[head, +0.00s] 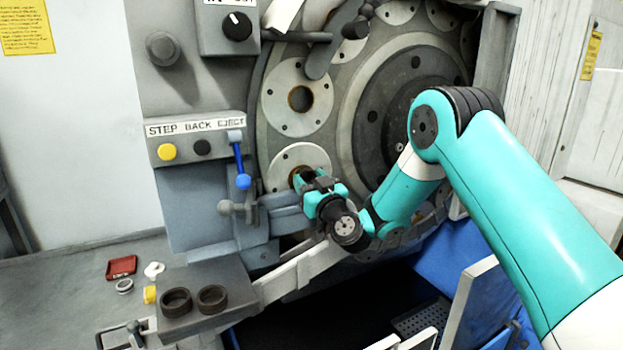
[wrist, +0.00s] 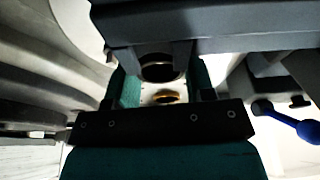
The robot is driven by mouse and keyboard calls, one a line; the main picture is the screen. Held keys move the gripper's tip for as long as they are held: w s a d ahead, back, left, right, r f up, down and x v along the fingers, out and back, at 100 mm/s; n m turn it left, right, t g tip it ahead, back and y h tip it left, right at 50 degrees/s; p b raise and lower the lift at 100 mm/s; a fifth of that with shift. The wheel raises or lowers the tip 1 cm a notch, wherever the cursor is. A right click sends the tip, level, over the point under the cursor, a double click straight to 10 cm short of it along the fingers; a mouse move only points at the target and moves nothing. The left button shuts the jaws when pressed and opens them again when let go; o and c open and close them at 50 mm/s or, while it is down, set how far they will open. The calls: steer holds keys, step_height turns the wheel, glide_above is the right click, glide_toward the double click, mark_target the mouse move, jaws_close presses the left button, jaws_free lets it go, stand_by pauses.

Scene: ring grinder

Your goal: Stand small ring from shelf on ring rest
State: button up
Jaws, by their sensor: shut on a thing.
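My gripper (head: 314,182) is in front of the lower round plate of the grinder's wheel in the head view. In the wrist view, my gripper (wrist: 163,80) has its teal fingers shut on a small dark ring (wrist: 160,68), close under a grey bar. The ring is mostly hidden by my gripper in the head view. A grey bracket (head: 284,199) lies beside my gripper; I cannot tell whether it is the ring rest or whether the ring touches it. Two dark rings (head: 177,301) (head: 212,298) sit on the grey shelf (head: 190,328) at the lower left.
A blue-handled lever (head: 241,165) and the button panel (head: 195,140) are left of my gripper. The large wheel (head: 345,110) stands behind it. A red tray (head: 121,267), a white piece (head: 154,270) and a yellow piece (head: 149,294) lie on the table.

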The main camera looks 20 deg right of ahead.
steer(key=shift+f+b, duration=0.65)
stand_by(0.4)
steer(key=shift+s+f, duration=0.1)
steer(key=shift+f, duration=0.2)
steer(key=shift+c, duration=0.4)
steer(key=shift+r, duration=0.6)
steer(key=shift+c, duration=0.5)
steer(key=shift+f+b, duration=0.2)
steer(key=shift+b, duration=0.2)
stand_by(0.6)
stand_by(0.5)
steer(key=o, duration=0.8)
steer(key=shift+c, duration=0.2)
